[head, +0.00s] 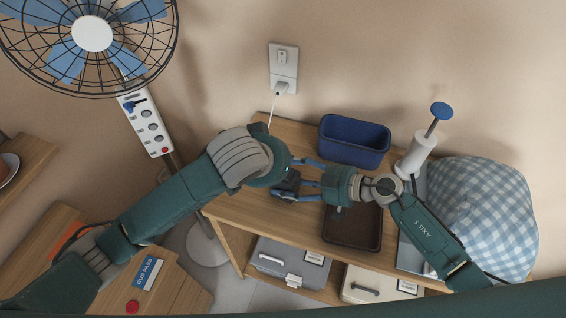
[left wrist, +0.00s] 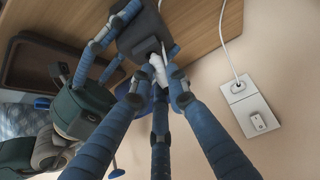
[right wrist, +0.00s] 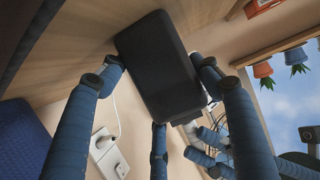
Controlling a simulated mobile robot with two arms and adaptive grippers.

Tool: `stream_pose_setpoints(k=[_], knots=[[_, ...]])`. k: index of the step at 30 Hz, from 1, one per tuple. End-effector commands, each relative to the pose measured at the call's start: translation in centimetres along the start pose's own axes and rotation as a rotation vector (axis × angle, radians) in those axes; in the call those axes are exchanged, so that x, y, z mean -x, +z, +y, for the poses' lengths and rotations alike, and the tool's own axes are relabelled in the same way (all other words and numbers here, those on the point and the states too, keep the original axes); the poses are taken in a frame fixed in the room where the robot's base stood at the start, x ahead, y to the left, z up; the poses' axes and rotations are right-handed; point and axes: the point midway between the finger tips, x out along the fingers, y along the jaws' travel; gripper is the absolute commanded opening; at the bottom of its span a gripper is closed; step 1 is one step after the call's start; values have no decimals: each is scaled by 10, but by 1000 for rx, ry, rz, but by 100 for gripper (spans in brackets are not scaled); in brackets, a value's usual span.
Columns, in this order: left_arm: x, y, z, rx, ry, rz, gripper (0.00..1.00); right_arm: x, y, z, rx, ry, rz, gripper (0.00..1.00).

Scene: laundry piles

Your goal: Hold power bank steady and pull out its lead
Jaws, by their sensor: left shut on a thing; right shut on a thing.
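The black power bank (right wrist: 165,65) is gripped between the fingers of my right gripper (right wrist: 158,85), above the wooden bench. In the head view it shows small and dark (head: 289,184) between both hands. My left gripper (left wrist: 155,85) is shut on the white plug of the lead (left wrist: 158,68), at the end of the power bank that faces it. The plug is partly hidden by the fingers, and I cannot tell whether it is seated in the port. The lead's far end is in the wall socket (head: 284,70).
Lidded boxes (head: 290,262) sit below.

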Motion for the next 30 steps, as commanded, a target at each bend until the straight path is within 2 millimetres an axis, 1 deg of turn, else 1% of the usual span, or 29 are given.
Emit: stream_pose_setpoints(k=[1,30], knots=[[2,-3,0,0,0,3,0,0,1,-1,0,-3,-2,28],[33,-25,1,-1,1,0,0,0,2,-2,-1,-4,-3,28]])
